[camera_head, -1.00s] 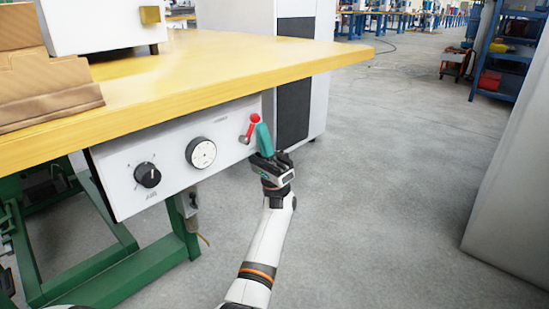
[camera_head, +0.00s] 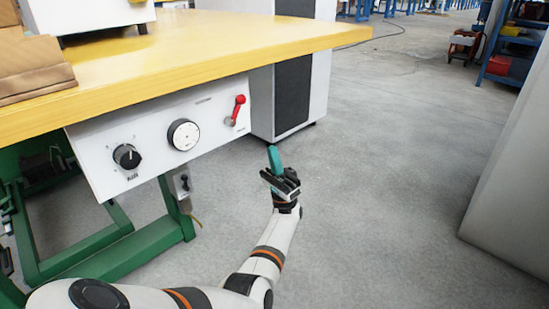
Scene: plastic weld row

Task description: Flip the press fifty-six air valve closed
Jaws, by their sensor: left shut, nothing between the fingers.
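The air valve is a red-knobbed lever (camera_head: 237,108) at the right end of a white control panel (camera_head: 155,165) under the yellow table top. Its knob points up and slightly right from its pivot. My left gripper (camera_head: 273,152) has teal fingers and is shut with nothing in it. It is right of and below the lever in the picture, apart from it, over the grey floor. My right gripper is not in view.
The panel also has a round gauge (camera_head: 183,135) and a black knob (camera_head: 127,157). A yellow table top (camera_head: 200,55) overhangs the panel. A white and black cabinet (camera_head: 293,80) stands behind. Green table legs (camera_head: 150,240) are below. Open floor lies to the right.

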